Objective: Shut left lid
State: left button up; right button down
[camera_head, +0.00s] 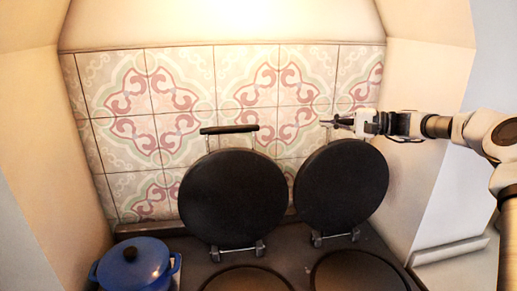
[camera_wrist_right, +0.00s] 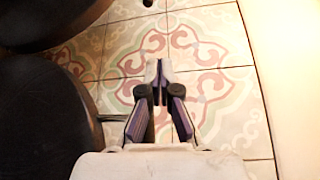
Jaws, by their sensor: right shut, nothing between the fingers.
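The left lid (camera_head: 233,197) is a round dark disc standing raised on its hinge (camera_head: 238,250), with a dark bar handle (camera_head: 229,129) at its top. It looks open, above the left round hotplate (camera_head: 247,280). My right gripper (camera_head: 328,123) is shut and empty, above the top of the raised right lid (camera_head: 342,185) and to the right of the left lid's handle, apart from it. In the right wrist view, the shut fingertips (camera_wrist_right: 158,70) show against the tiles, with dark lids at the left side. My left gripper is out of view.
A blue pot (camera_head: 134,266) stands left of the hotplates. The tiled wall (camera_head: 180,95) is close behind the lids. Alcove walls close in on the left (camera_head: 45,150) and right (camera_head: 420,85). The right hotplate (camera_head: 358,272) is bare.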

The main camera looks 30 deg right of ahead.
notch_tip(320, 180, down, 7)
jog(key=b, duration=0.6)
jog(key=s+a+x, duration=0.1)
jog(key=x, duration=0.5)
jog(key=a+r+x, duration=0.1)
jog(key=x, duration=0.5)
jog(key=s+a+x, duration=0.1)
jog(key=x, duration=0.5)
jog(key=shift+s+r, duration=0.2)
jog(key=shift+s, duration=0.15)
jog(key=shift+w+a, duration=0.1)
